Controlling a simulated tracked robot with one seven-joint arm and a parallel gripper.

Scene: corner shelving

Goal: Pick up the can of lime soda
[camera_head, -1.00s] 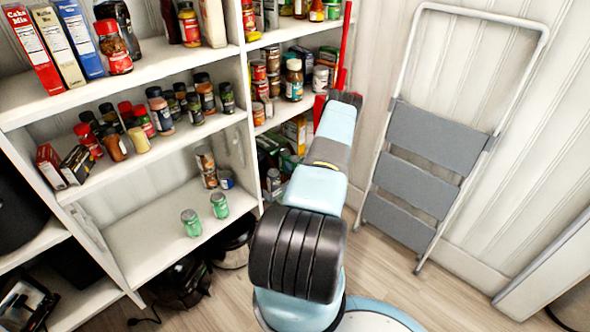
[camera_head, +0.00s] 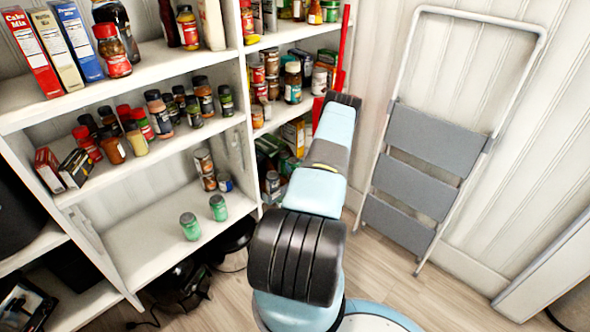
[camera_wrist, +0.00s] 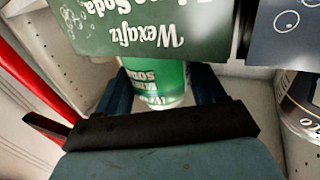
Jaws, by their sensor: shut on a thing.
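A green can (camera_wrist: 158,80) with "SODA" in white on its side shows in the wrist view, with its upper part hidden behind a dark green carton (camera_wrist: 140,28) lettered "Soda" and "Wexafiz". My gripper (camera_wrist: 162,90) has one dark blue finger on each side of this can and is shut on it. The can is still among the shelf goods. In the head view my arm reaches toward the right-hand shelves, and its end hides the gripper and the held can.
A silver-topped dark can (camera_wrist: 300,100) stands close on the right in the wrist view. A red pole (camera_head: 343,50) stands by the right-hand shelves. A grey step ladder (camera_head: 428,140) leans on the wall. Two green jars (camera_head: 190,226) stand on a lower left shelf.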

